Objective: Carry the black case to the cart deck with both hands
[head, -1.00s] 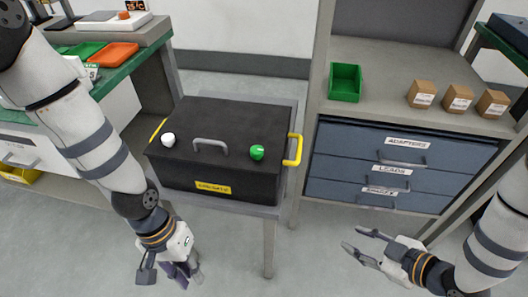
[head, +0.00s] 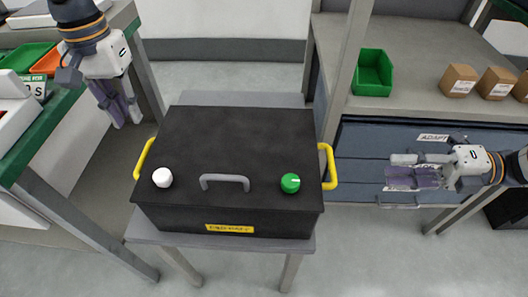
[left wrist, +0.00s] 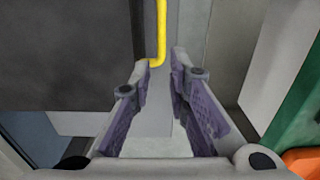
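The black case (head: 230,145) sits on a grey stand (head: 300,247). It has a yellow handle on its left end (head: 143,158) and another on its right end (head: 328,166). A grey handle, a white knob and a green knob are on top. My left gripper (head: 128,112) is open and empty, up and left of the left handle. In the left wrist view the yellow handle (left wrist: 160,30) shows ahead, beyond the open fingers. My right gripper (head: 395,170) is right of the right handle, apart from it, fingers open and empty. No cart deck can be made out.
A green-edged bench (head: 70,105) with an orange tray (head: 47,62) stands at the left. At the right is a shelf with a green bin (head: 371,72), several cardboard boxes (head: 460,80) and labelled blue drawers (head: 360,140) below.

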